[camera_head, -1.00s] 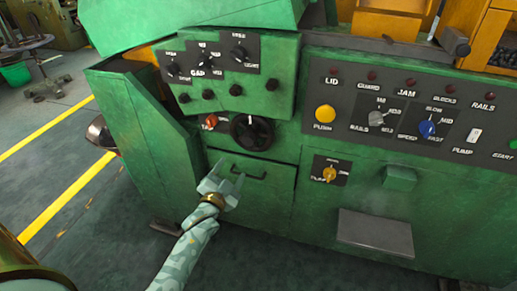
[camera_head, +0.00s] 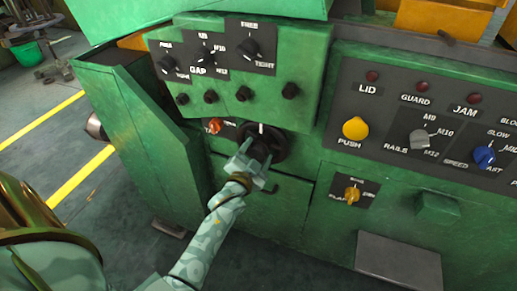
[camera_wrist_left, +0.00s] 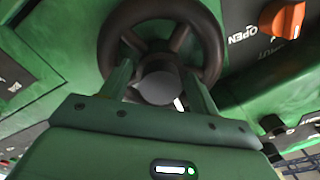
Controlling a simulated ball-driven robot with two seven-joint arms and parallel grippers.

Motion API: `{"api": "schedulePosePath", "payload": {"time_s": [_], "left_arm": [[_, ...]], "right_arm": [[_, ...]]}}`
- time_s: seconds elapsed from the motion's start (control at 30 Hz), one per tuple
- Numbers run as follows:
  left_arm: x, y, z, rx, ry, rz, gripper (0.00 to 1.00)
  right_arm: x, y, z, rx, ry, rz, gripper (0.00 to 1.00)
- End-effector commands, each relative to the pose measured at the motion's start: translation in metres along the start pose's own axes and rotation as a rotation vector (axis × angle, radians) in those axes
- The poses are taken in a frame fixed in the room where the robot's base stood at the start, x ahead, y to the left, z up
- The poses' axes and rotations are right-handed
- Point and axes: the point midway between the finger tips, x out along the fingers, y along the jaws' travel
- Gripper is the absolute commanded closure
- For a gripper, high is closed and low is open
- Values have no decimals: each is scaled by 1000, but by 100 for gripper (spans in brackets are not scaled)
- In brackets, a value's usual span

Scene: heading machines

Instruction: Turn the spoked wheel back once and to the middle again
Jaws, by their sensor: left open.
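The spoked wheel (camera_head: 277,143) is a small dark handwheel on the green machine's front, below the gap knobs. In the left wrist view the wheel (camera_wrist_left: 205,40) fills the top middle, with its spokes and a grey round hub (camera_wrist_left: 158,84) showing. My left gripper (camera_head: 258,168) is open in front of the lower left part of the wheel. In the left wrist view its two fingers (camera_wrist_left: 160,85) stand apart on either side of the hub. I cannot tell whether they touch the wheel. My right gripper is not in view.
An orange knob (camera_head: 215,126) is just left of the wheel. Several black knobs (camera_head: 242,93) sit above it. A yellow push button (camera_head: 355,128), a small yellow switch (camera_head: 352,195) and a grey ledge (camera_head: 399,262) are to the right. A drawer handle is partly hidden below the wheel.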

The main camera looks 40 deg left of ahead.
Motion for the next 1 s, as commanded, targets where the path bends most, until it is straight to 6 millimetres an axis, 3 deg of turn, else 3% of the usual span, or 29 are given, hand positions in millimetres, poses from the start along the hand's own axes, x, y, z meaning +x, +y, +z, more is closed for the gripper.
{"api": "schedulePosePath", "payload": {"time_s": [0.17,0.37,0.4,0.73,1.0], "left_arm": [[0,0,0,0,0,0,42],[0,0,0,0,0,0,98],[0,0,0,0,0,0,100],[0,-1,-1,-59,0,0,100],[0,-2,-3,-244,-1,0,100]], "right_arm": [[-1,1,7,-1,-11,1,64],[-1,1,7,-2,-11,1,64],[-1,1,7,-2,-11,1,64],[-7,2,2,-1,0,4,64],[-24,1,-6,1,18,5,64]]}}
